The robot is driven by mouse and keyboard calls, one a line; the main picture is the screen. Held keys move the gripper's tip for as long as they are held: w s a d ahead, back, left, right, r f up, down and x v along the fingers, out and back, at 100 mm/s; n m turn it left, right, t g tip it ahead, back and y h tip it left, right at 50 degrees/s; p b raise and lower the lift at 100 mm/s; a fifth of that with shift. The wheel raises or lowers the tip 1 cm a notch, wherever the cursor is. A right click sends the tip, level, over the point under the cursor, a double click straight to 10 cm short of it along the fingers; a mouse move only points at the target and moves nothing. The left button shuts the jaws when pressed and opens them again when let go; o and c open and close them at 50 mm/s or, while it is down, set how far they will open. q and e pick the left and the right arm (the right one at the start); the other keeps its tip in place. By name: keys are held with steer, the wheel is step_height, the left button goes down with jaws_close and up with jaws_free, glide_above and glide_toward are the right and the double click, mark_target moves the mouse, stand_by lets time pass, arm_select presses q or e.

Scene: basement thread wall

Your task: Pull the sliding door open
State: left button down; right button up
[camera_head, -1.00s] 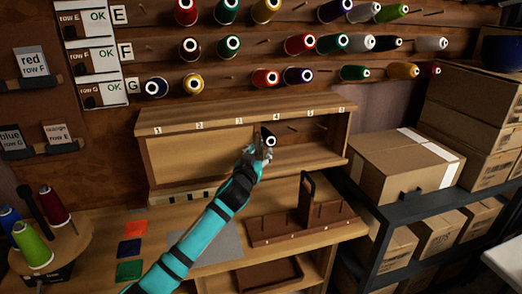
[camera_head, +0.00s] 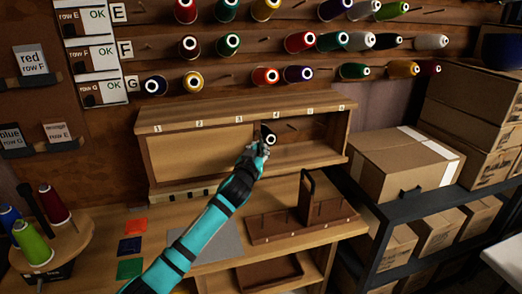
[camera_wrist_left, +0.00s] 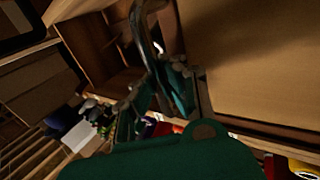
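The sliding door (camera_head: 200,155) is a plain tan wood panel covering the left part of a low wooden cabinet (camera_head: 240,108). The cabinet's right part stands open, with its inside showing. My left gripper (camera_head: 260,146) is at the door's right edge, beside a dark upright handle (camera_head: 264,133). In the left wrist view the door (camera_wrist_left: 255,60) fills the upper right. There a dark curved handle (camera_wrist_left: 143,40) runs down towards my left gripper's fingers (camera_wrist_left: 155,92). Shadow hides whether they close on it. My right gripper is in neither view.
A brown peg rack with a tall handle (camera_head: 306,205) stands on the bench below right. Thread cones hang above. A cardboard box (camera_head: 405,165) stands on the right shelf.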

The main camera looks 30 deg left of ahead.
arm_select(q)
steer(key=shift+f, duration=0.15)
steer(key=shift+w+d, duration=0.15)
steer(key=w+d+b, duration=0.6)
steer(key=w+d, duration=0.3)
steer(key=w, duration=0.2)
steer(key=shift+d+b, duration=0.2)
steer(key=shift+b, duration=0.15)
steer(key=c, duration=2)
jaws_free()
steer(key=shift+c, duration=0.2)
steer(key=o, duration=0.7)
steer(key=shift+s+d, duration=0.1)
steer(key=shift+d, duration=0.05)
